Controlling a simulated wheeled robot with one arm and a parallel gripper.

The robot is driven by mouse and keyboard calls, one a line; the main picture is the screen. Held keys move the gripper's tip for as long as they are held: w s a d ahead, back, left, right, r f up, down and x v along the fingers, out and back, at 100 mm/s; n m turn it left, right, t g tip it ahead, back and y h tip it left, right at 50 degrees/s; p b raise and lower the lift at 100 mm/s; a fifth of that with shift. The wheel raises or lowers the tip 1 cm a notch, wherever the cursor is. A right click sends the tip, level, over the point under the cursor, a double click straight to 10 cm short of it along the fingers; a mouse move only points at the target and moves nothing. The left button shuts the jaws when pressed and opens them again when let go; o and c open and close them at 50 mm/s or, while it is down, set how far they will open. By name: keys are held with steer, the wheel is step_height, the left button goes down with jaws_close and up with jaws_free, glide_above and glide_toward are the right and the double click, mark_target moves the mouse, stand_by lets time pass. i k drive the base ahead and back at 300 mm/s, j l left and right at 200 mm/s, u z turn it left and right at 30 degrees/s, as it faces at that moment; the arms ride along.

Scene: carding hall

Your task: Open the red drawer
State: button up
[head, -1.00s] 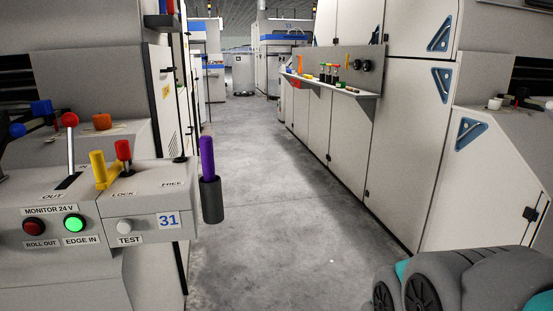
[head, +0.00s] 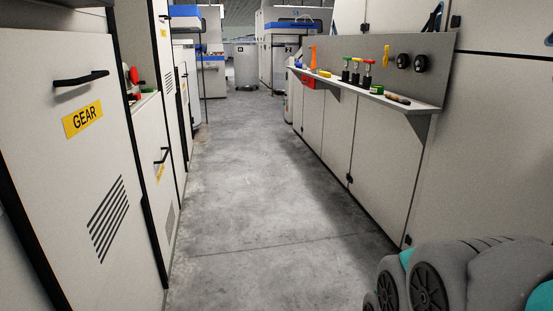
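A small red box front (head: 308,82), which looks like the red drawer, sits just under the far end of the wall shelf (head: 410,104) on the right. It is small and distant, and I cannot make out a handle or whether it is shut. Part of my own arm, grey with teal, shows at the bottom right, well short of the shelf. My gripper is not in view.
On the shelf are an orange spray bottle (head: 312,55), several dark-bodied tools with coloured tops and a green tin (head: 377,89). A white cabinet marked GEAR (head: 85,200) with a black handle stands close on the left. The grey floor aisle (head: 265,190) between is clear.

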mark_target(314, 81)
steer(key=i, duration=2.15)
steer(key=i+l, duration=0.1)
steer(key=i, duration=2.1)
steer(key=j+u, duration=0.05)
steer(key=j, duration=0.05)
